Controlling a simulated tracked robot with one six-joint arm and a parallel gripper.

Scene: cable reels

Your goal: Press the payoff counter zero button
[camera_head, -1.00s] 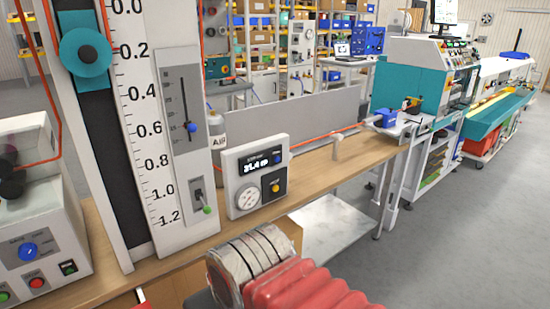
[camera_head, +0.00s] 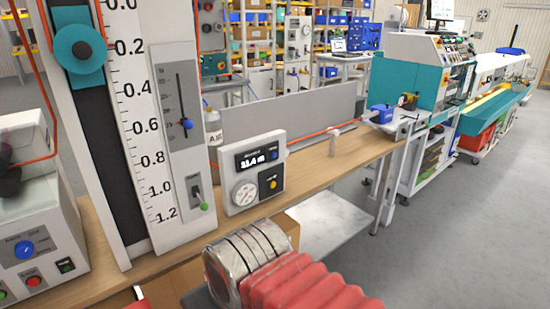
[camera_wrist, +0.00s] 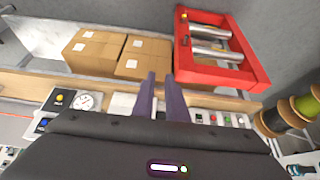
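The payoff counter (camera_head: 252,172) is a white box on the wooden bench, with a lit display (camera_head: 257,159), a round dial (camera_head: 243,194), a blue button (camera_head: 274,155) and a yellow button (camera_head: 272,184). I cannot read which button is labelled zero. In the wrist view the yellow button (camera_wrist: 59,98), dial (camera_wrist: 83,102) and blue button (camera_wrist: 43,123) show at left. My gripper (camera_wrist: 160,76) has two dark purple fingers with a narrow empty gap between them. It is to the right of the counter in that view, touching nothing visible. The head view does not show the fingers.
A tall scale post (camera_head: 135,120) with a slider panel and a green-tipped switch (camera_head: 203,205) stands left of the counter. A control box (camera_head: 35,235) is farther left. Cardboard boxes (camera_wrist: 95,50) and a red roller frame (camera_wrist: 262,72) lie beyond the fingers.

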